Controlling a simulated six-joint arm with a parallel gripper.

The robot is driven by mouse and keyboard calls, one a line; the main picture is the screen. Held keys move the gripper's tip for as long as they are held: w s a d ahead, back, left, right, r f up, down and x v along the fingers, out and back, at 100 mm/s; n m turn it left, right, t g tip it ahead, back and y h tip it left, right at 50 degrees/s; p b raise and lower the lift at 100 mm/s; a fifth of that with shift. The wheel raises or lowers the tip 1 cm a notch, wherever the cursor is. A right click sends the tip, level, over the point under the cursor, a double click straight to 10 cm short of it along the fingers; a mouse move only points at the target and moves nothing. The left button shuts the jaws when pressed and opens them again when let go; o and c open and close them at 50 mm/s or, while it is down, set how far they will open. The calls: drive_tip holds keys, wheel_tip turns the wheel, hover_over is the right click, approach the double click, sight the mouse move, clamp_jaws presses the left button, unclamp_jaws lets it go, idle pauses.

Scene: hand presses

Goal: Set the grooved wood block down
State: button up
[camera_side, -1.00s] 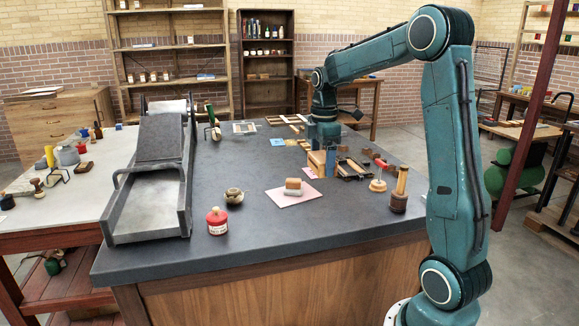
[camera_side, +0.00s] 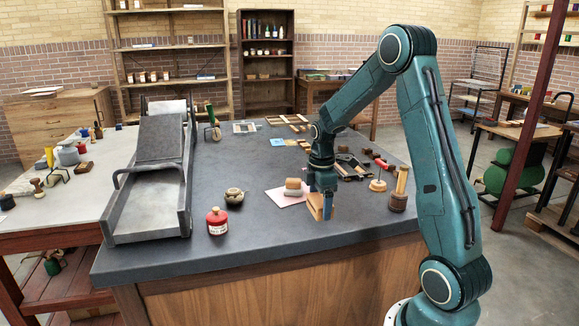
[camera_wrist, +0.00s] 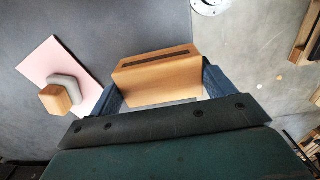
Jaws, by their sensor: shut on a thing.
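The grooved wood block (camera_side: 315,206) is light brown. In the wrist view its dark slot shows along the top of the block (camera_wrist: 152,62). My gripper (camera_side: 321,204) is shut on it, pointing down over the dark bench top, just right of the pink sheet. In the wrist view the blue fingers of my gripper (camera_wrist: 160,88) clasp the block at its two ends. The block looks upright and low over the bench. I cannot tell whether its underside touches the surface.
A pink sheet (camera_side: 280,199) with a small wood-and-grey block (camera_side: 294,187) lies close to the left. A red jar (camera_side: 217,221) and a round pot (camera_side: 234,196) stand further left. A wooden cylinder (camera_side: 398,201) stands to the right. The bench front is clear.

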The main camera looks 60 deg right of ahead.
sight(320, 199)
drive_tip(key=shift+f, duration=2.1)
drive_tip(key=shift+f, duration=0.15)
drive_tip(key=o, duration=1)
drive_tip(key=shift+c, duration=0.2)
wheel_tip(320, 199, up, 12)
drive_tip(key=shift+r, duration=0.2)
drive_tip(key=shift+a, duration=0.1)
